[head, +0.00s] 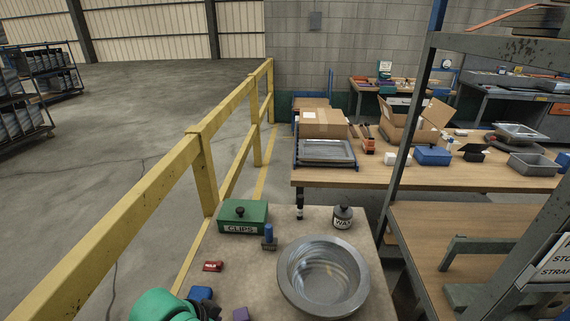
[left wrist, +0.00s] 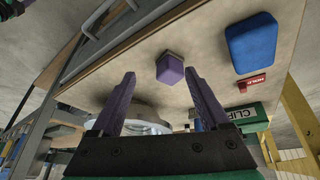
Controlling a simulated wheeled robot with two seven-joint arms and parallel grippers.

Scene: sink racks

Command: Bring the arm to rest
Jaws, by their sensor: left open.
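My left gripper (left wrist: 158,86) is open in the left wrist view, its two purple fingers apart with nothing held between them. In the head view my green left arm (head: 160,304) comes in at the bottom edge, low at the left of the near table; its fingers cannot be made out there. A small purple block (left wrist: 170,68) lies on the table beyond the fingertips, and it also shows at the bottom of the head view (head: 240,314).
The near table (head: 300,224) holds a metal bowl (head: 323,277), a green CLIPS box (head: 243,216), a WAX jar (head: 343,217), a blue block (head: 200,293) and a red block (head: 213,266). A yellow railing (head: 150,186) runs along the left. A metal rack (head: 410,125) stands right.

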